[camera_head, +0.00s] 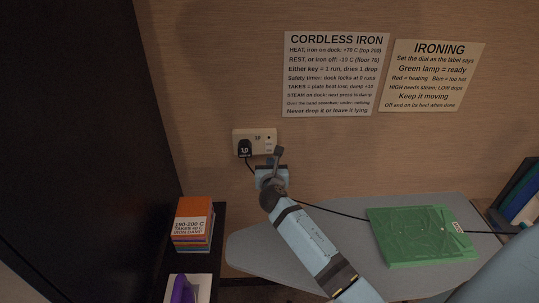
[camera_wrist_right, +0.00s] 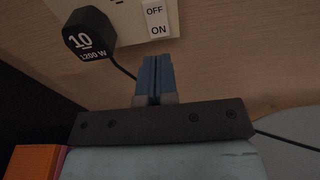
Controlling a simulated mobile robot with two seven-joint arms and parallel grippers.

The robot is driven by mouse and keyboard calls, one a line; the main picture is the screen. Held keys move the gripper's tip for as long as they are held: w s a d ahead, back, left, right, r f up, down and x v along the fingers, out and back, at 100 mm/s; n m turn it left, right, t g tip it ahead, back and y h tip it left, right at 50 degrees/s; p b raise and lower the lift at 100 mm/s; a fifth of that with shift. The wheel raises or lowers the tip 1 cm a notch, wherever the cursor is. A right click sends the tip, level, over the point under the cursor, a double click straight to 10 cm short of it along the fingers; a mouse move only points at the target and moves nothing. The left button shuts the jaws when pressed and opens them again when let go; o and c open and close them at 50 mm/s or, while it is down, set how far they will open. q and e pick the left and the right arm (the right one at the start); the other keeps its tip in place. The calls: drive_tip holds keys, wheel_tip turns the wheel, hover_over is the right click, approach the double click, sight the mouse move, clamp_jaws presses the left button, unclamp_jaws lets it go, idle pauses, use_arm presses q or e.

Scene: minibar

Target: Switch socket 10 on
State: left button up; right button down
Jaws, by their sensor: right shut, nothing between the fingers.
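Socket 10 (camera_head: 258,135) is a cream wall plate with a black plug (camera_head: 244,148) in its left part. In the right wrist view the plug (camera_wrist_right: 88,36) reads "10" and "1200 W". Beside it is a white rocker switch (camera_wrist_right: 157,18) marked OFF above and ON below. My right gripper (camera_head: 279,152) is at the lower right of the socket; in the right wrist view its blue fingers (camera_wrist_right: 155,76) are together and empty, just below the ON end. I cannot tell whether they touch the switch or which way it is pressed. My left gripper is not in view.
A black cord runs from the plug behind my arm. Two signs (camera_head: 336,75) hang on the wall.

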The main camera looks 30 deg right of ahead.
sight(269, 152)
drive_tip(key=x, duration=0.5)
drive_tip(key=shift+w+d, duration=0.1)
drive_tip(key=shift+w, duration=0.1)
